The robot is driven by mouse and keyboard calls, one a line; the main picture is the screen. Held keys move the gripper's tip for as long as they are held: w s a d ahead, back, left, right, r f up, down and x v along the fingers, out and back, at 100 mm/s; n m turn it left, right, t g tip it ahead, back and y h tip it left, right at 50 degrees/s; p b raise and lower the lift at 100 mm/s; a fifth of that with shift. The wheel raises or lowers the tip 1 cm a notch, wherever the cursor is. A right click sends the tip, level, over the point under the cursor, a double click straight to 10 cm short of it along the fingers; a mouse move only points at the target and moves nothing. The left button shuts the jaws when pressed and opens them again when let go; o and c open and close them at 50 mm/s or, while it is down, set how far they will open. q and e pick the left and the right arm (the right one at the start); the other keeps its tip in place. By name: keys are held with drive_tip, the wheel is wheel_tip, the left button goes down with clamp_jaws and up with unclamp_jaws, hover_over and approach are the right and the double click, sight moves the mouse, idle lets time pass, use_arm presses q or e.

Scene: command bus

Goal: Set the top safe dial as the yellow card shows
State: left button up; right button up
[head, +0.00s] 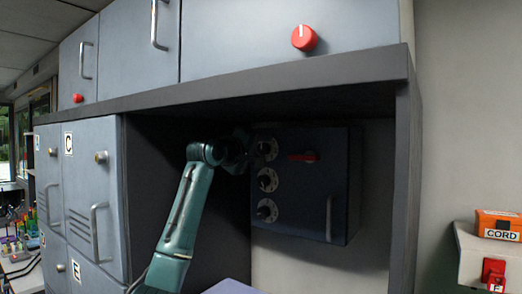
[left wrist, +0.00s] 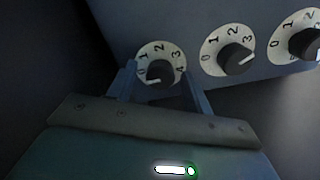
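The dark safe (head: 300,220) stands in the shelf recess, with three round dials in a column on its left side. My left gripper (head: 248,148) is at the top dial (head: 267,149). In the left wrist view, my left gripper (left wrist: 159,82) is open, one finger on each side of the top dial (left wrist: 160,69), with gaps beside its dark knob. The knob's white mark points to the lower left, below the 0. The middle dial (left wrist: 228,50) and bottom dial (left wrist: 299,36) lie to the right there. No yellow card is in view. My right gripper is not in view.
A red handle (head: 304,157) and a grey bar handle (head: 329,218) are on the safe door. The shelf edge (head: 280,75) hangs above my arm; the recess's right post (head: 404,180) stands beyond the safe. Locker C (head: 85,190) is left. An orange cord box (head: 498,225) sits right.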

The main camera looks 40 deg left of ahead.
use_arm(q)
drive_tip(key=shift+w, duration=0.1)
drive_tip(key=c, duration=0.9)
